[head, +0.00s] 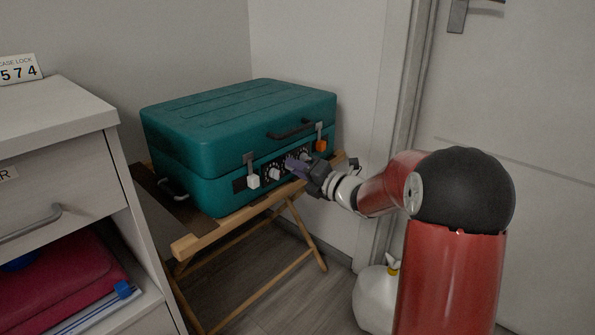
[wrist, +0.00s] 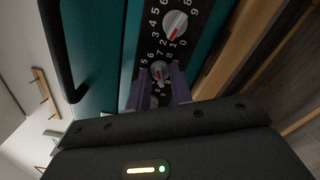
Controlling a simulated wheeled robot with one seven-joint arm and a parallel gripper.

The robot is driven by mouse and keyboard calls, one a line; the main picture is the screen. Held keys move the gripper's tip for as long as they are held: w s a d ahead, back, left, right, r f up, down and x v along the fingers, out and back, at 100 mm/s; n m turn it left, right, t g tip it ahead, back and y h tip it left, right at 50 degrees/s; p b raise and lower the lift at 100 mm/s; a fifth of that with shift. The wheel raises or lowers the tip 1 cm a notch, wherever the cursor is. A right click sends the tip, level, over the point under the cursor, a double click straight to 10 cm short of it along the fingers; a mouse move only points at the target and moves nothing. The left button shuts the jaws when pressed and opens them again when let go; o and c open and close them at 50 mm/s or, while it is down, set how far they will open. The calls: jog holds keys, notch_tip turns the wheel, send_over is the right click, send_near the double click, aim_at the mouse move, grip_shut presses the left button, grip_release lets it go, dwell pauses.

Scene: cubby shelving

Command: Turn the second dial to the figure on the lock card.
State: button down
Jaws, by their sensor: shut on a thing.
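The lock card (head: 18,70) stands on the cabinet at the left in the head view. It reads 574 under "CASE LOCK", with its left edge cut off. The teal case (head: 235,125) is closed and has a black dial panel on its front. My gripper (head: 297,163) is at the panel, its purple fingers around a small white dial (wrist: 159,69), which appears to be the middle one. That dial has a red mark; the figure it points to is unclear. Another white dial (wrist: 174,24) with a red pointer shows above it in the wrist view. A left-hand dial (head: 274,174) is uncovered.
The case rests on a folding wooden stand (head: 222,238). A white jug (head: 374,300) stands on the floor below my arm. A door (head: 520,120) is at right.

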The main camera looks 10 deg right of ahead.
jog(key=shift+m, duration=1.2)
jog(key=c, duration=1.6)
grip_release()
jog(key=v, duration=0.8)
jog(key=shift+w, duration=0.1)
jog(key=shift+m, duration=0.3)
